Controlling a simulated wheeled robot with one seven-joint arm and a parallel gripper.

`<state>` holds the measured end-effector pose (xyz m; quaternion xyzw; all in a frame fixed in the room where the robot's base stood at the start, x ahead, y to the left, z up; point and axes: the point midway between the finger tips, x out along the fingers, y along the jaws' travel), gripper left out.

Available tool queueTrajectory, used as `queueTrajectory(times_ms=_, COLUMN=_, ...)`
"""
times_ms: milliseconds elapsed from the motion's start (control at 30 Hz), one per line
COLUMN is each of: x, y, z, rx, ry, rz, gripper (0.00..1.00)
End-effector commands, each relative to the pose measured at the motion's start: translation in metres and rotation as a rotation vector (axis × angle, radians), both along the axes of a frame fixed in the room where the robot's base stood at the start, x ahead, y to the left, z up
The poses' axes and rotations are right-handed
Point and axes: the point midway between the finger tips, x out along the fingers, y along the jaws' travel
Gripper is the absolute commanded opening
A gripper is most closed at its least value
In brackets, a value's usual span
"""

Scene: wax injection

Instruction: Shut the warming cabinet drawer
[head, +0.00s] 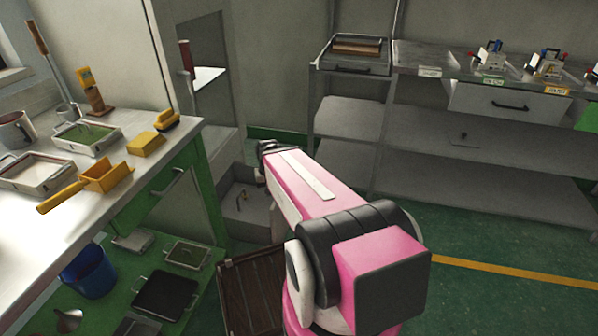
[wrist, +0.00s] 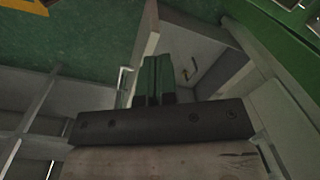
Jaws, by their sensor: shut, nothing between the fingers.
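The warming cabinet drawer (head: 233,219) is a grey box standing open low in front of the tall pale cabinet (head: 214,136). A small dark hooked item (head: 241,197) lies inside it. In the wrist view the open drawer (wrist: 215,67) shows just beyond my fingers, with its pale panel edge (wrist: 147,43) beside them. My gripper (wrist: 158,78) is shut and empty, its two green-faced fingers together. In the head view my gripper (head: 268,148) shows only partly, above the drawer's far right side; my arm hides part of the drawer. I cannot tell whether the fingers touch the drawer.
A white workbench (head: 60,215) with trays and yellow tools is on the left. Grey metal shelving (head: 470,150) lines the back right. Green floor (head: 480,240) is clear at the right.

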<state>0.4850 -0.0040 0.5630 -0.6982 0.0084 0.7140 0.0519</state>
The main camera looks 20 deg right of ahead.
Motion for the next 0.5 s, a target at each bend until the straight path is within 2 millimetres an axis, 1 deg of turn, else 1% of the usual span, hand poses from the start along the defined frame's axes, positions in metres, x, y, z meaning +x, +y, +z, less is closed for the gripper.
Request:
queueTrajectory(times_ms=33, x=0.008, y=-0.003, z=-0.007, rx=0.025, ry=0.011, rz=-0.037, gripper=0.00)
queueTrajectory(times_ms=333, x=0.039, y=-0.020, z=-0.038, rx=0.209, ry=0.094, rz=-0.300, gripper=0.00)
queueTrajectory(times_ms=433, x=0.055, y=-0.032, z=-0.051, rx=0.300, ry=0.137, rz=-0.426, gripper=0.00)
queueTrajectory(times_ms=500, x=0.069, y=-0.044, z=-0.064, rx=0.380, ry=0.177, rz=-0.535, gripper=0.00)
